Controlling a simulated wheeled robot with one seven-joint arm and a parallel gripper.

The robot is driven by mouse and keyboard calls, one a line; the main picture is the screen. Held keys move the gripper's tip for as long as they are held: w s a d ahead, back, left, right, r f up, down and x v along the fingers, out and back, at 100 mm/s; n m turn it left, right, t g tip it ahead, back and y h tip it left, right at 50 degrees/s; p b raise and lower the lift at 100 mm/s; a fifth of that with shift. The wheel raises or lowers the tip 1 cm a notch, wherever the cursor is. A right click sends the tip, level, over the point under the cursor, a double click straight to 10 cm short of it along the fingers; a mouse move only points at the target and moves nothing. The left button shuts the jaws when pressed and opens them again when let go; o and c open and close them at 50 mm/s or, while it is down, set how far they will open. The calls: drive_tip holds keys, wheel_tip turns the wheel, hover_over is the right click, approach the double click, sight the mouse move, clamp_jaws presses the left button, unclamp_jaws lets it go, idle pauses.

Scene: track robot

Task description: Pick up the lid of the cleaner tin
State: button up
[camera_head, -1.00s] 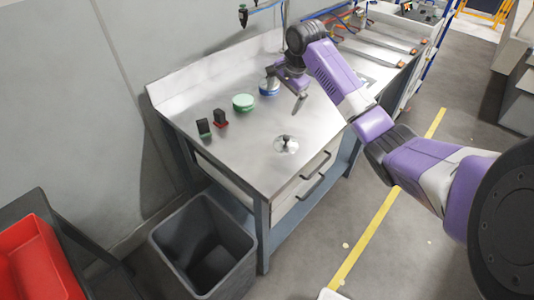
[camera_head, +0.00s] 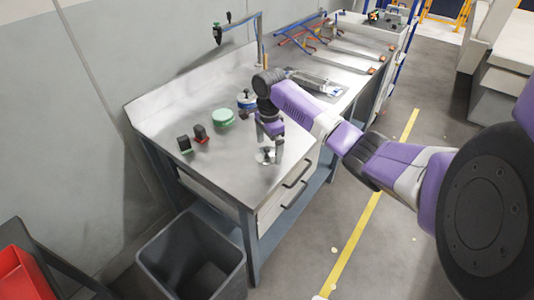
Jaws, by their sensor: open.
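A small round silver lid with a dark knob (camera_head: 264,157) lies flat near the front edge of the steel workbench (camera_head: 215,172). My gripper (camera_head: 268,148) points down right over the lid, with its fingers spread around the knob area. It is open, and I cannot tell if the fingers touch the lid. The gripper hides part of the lid. A green round tin (camera_head: 222,117) and a blue-and-white round tin (camera_head: 245,99) stand farther back on the bench; which is the cleaner tin I cannot tell.
Two small black blocks, one with a green base (camera_head: 185,145) and one with a red base (camera_head: 201,134), stand at the left of the bench. Tools lie at the back right. A grey bin (camera_head: 150,262) stands on the floor in front.

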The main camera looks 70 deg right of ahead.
drive_tip(key=shift+f, duration=0.45)
drive_tip(key=c, duration=1.3)
drive_tip(key=shift+r, duration=0.1)
